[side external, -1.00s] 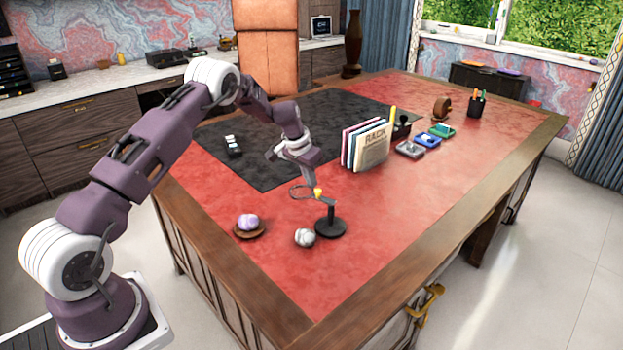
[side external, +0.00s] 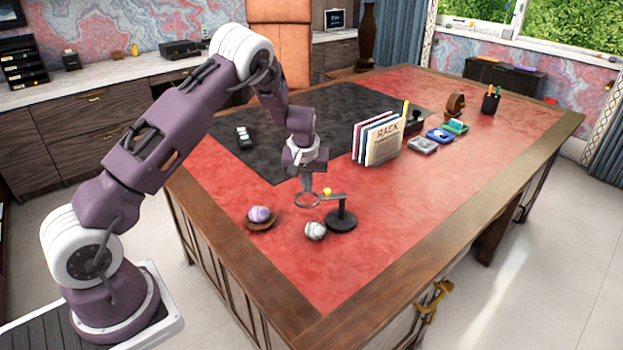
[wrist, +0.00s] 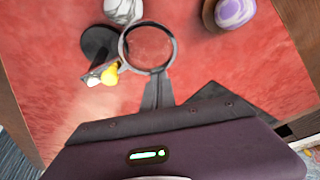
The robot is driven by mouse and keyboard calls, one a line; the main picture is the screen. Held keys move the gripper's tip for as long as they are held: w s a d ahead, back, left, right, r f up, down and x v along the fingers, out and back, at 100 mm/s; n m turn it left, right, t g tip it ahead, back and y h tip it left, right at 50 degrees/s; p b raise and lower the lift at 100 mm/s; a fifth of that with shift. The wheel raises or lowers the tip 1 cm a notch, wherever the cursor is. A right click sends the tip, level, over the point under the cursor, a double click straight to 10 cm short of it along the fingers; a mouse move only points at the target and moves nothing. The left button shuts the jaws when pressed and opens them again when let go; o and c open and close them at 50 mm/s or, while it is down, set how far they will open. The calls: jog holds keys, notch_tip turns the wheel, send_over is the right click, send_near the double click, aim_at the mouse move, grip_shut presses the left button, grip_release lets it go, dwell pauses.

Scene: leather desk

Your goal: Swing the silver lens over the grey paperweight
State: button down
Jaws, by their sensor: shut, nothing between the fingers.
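The silver lens (side external: 307,199) is a ring on a dark stand (side external: 341,220) with a yellow knob (side external: 327,191). The grey paperweight (side external: 315,231), a marbled ball, sits on the red desktop just left of the stand's base. In the wrist view the lens (wrist: 147,47) appears below and right of the grey paperweight (wrist: 123,10), and red desk shows through it. My gripper (side external: 307,184) is shut and empty, pointing down at the lens rim on the side away from the paperweight. Its fingers (wrist: 158,90) appear to meet the rim; contact is hard to confirm.
A purple ball (side external: 259,214) rests on a small wooden dish (side external: 261,226) left of the grey paperweight. A book rack (side external: 384,141) stands behind and to the right. The red desktop right of the stand is clear.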

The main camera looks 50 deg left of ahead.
aim_at(305, 198)
jog(key=s+d+n, duration=0.1)
jog(key=n, duration=0.1)
jog(key=s+d+n+g, duration=0.1)
jog(key=n, duration=0.1)
jog(key=shift+s+d+y, duration=0.3)
jog(key=shift+s+d, duration=0.3)
jog(key=shift+d, duration=0.15)
